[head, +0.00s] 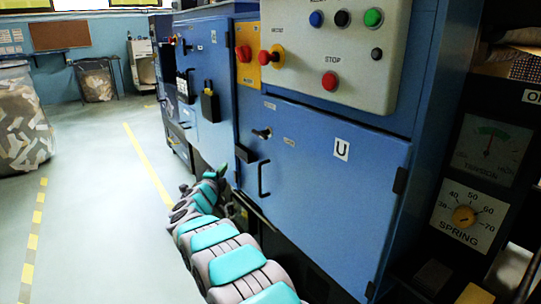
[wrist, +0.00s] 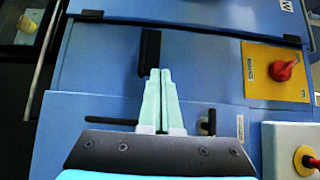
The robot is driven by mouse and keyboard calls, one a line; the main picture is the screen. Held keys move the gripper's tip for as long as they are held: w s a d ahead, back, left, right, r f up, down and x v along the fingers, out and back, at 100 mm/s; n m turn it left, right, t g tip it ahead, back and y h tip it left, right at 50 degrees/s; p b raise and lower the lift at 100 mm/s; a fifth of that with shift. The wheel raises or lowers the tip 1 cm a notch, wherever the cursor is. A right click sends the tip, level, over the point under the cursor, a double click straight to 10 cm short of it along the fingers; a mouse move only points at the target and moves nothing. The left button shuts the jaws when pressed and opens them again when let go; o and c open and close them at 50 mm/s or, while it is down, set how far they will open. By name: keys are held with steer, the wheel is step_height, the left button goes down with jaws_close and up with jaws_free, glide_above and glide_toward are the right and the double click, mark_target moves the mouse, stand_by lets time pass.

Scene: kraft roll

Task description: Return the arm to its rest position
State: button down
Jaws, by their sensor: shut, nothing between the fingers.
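My arm (head: 235,260), grey with teal pads, reaches forward from the bottom of the head view, low along the front of the blue machine cabinet. Its far end is small and partly hidden by its own links, so the gripper cannot be made out there. In the wrist view my gripper (wrist: 160,72) has its two pale green fingers together with nothing between them. The fingers point toward the blue cabinet front, with their tips just below a black handle (wrist: 150,50) in the picture. I cannot tell how far apart they are.
The blue cabinet door (head: 325,170) with a black handle (head: 264,180) stands close on the arm's right. Above are a red knob on a yellow plate (head: 245,72) and a button panel (head: 345,95). The floor (head: 95,220) on the left is open; a bin of scraps (head: 22,120) stands beyond.

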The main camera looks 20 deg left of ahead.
steer(key=w+d+r+n+g+y, duration=0.2)
steer(key=d+r+n+g+y, duration=0.15)
steer(key=d+r+n, duration=0.3)
steer(key=s+d+n+g+y, duration=0.1)
steer(key=s+d+n+g, duration=0.5)
steer(key=d, duration=0.7)
steer(key=s+d+f+n+g+h, duration=0.1)
steer(key=s+d+f+g+h, duration=0.15)
steer(key=s+d, duration=0.95)
steer(key=s+d+f+n+g+h, duration=0.15)
steer(key=s+d+f, duration=0.25)
steer(key=s+d, duration=0.75)
steer(key=s+d+f+g+h, duration=0.1)
steer(key=s+d+g, duration=0.1)
steer(key=s+d, duration=0.3)
steer(key=s+d+f+n+g+h, duration=0.1)
steer(key=s+d, duration=0.4)
steer(key=s, duration=0.8)
steer(key=s+d+f+g+h, duration=0.1)
steer(key=s+d+f+g, duration=0.2)
steer(key=s+d, duration=0.3)
steer(key=s, duration=0.3)
steer(key=shift+s+f, duration=0.15)
